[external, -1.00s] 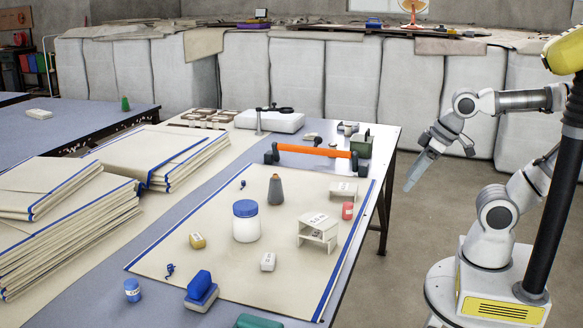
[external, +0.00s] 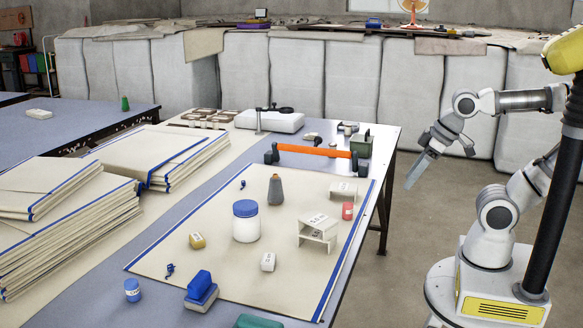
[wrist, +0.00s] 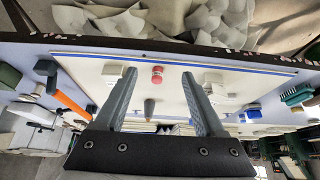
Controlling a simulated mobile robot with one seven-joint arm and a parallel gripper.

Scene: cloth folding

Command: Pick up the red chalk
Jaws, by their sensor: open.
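The red chalk (external: 347,211) is a small red cylinder with a pale label. It stands on the beige cloth near its right edge, next to the white block stand (external: 318,232). In the wrist view the red chalk (wrist: 157,76) shows between my two finger tips, farther off than they are. My gripper (external: 438,168) is open and empty. It hangs in the air to the right of the table, apart from the chalk. Nothing hides the chalk in either view.
An orange-handled bar (external: 314,151) lies at the far edge. The floor between table and arm is clear.

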